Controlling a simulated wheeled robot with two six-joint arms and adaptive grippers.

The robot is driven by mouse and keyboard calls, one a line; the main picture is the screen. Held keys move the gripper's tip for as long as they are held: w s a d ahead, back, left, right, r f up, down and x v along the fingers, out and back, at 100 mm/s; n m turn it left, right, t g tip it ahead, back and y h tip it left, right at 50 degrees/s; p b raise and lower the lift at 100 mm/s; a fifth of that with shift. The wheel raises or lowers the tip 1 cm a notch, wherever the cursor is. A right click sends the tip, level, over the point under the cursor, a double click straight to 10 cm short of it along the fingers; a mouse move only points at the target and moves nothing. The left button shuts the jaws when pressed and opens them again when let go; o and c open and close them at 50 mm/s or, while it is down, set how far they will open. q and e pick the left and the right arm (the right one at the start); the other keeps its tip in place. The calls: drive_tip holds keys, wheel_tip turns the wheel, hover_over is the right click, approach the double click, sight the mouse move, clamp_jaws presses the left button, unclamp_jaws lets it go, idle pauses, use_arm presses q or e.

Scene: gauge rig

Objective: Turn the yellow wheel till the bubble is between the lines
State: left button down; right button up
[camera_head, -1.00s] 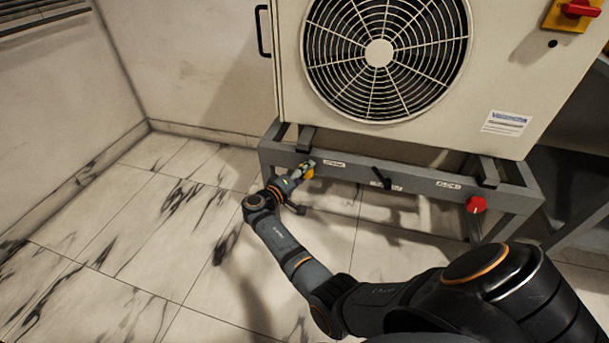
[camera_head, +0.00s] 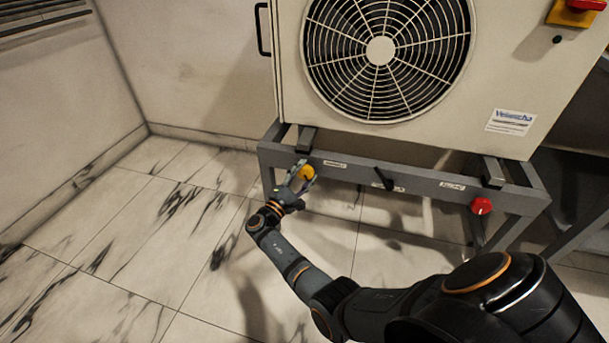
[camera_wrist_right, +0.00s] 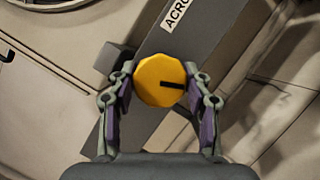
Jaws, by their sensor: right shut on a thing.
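The yellow wheel (camera_head: 307,172) is on the left part of the grey frame's front bar in the head view. In the right wrist view the yellow wheel (camera_wrist_right: 158,80) is a faceted knob with a black mark pointing right. My right gripper (camera_head: 302,176) is at the wheel, with one finger on each side of it; its fingers (camera_wrist_right: 160,85) are shut on it. My left gripper is not in view. I cannot make out a bubble or its lines in either view.
The grey frame (camera_head: 345,171) carries a large fan unit (camera_head: 490,80). A black knob (camera_head: 383,179) and a red knob (camera_head: 481,206) are further right on the frame. A label (camera_wrist_right: 177,14) is beside the wheel. The tiled floor (camera_head: 130,240) at left is clear.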

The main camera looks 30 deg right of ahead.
sight(304, 167)
drive_tip(key=shift+n+t, duration=0.6)
drive_tip(key=shift+n, duration=0.7)
drive_tip(key=o, duration=1.2)
drive_tip(key=shift+c, duration=0.2)
wheel_tip(304, 167, up, 10)
drive_tip(key=shift+r, duration=0.1)
